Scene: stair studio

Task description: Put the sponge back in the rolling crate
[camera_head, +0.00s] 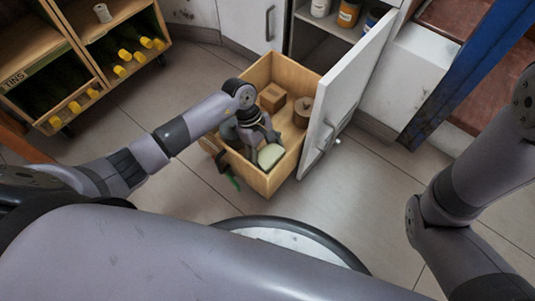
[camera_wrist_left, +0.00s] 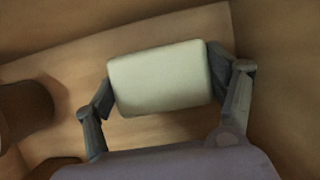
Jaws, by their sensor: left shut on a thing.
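The sponge (camera_head: 270,157) is a pale, cream-green block with rounded edges. My left gripper (camera_head: 264,146) reaches down inside the near end of the wooden rolling crate (camera_head: 285,172). In the left wrist view the gripper (camera_wrist_left: 163,82) is shut on the sponge (camera_wrist_left: 160,76), with one finger against each short end. The crate's bare wood (camera_wrist_left: 190,30) surrounds the sponge there; I cannot tell whether the sponge touches the crate floor. My right arm shows at the right of the head view, but its gripper is out of frame.
A small wooden box (camera_head: 272,97) and a brown round object (camera_head: 303,112) are in the crate's far part. An open white cabinet door (camera_head: 345,88) stands close along the crate's right side. A bottle shelf (camera_head: 108,80) is at upper left. Floor left of the crate is mostly clear.

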